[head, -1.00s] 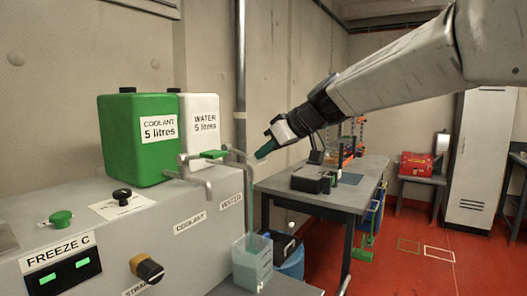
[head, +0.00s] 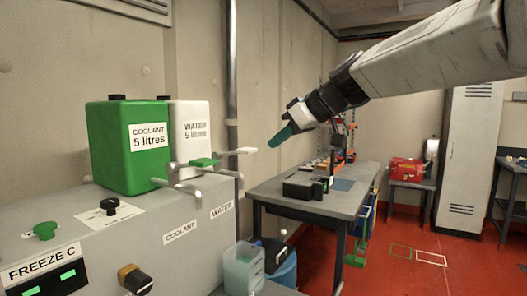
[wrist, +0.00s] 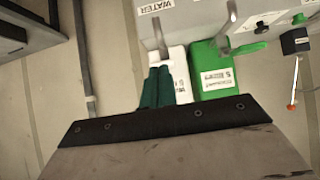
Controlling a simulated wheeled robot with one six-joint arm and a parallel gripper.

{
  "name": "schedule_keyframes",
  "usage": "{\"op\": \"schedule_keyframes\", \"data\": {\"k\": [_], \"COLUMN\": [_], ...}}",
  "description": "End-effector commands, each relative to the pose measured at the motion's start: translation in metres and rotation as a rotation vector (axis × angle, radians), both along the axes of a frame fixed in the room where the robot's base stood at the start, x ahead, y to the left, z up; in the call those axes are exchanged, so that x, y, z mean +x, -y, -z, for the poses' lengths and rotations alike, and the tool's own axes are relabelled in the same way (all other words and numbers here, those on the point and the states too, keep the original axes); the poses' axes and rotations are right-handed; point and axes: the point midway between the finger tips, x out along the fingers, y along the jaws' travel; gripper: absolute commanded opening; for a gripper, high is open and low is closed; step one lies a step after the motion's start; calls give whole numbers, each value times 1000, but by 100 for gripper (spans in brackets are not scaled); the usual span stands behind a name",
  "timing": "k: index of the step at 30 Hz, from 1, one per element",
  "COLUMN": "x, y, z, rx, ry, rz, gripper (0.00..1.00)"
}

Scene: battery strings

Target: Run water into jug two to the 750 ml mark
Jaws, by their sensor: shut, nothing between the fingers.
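A translucent jug (head: 243,270) stands below the water tap (head: 225,172), at the right end of the grey bench unit. No stream falls from the spout. Pale teal liquid shows in the jug, but its level marks and number are too small to read. The water tap's white lever (head: 236,151) points right. The coolant tap's green lever (head: 204,162) is beside it. My gripper (head: 270,144) is shut and empty, in the air to the upper right of the white lever and apart from it. In the wrist view its teal fingers (wrist: 157,88) are together.
A green coolant container (head: 126,160) and a white water container (head: 192,140) stand on the bench unit. A blue bucket (head: 284,270) is beside the jug. A grey table (head: 310,204) with tools stands behind. Open red floor lies to the right.

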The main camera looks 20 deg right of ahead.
Motion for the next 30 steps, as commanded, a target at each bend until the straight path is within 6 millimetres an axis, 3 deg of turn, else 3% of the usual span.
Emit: {"op": "schedule_keyframes", "data": {"k": [9,30], "x": [-32,-36], "y": [27,31], "z": [-17,-18], "rx": [1,40], "ry": [2,-37], "rz": [-1,41], "gripper": [0,0]}}
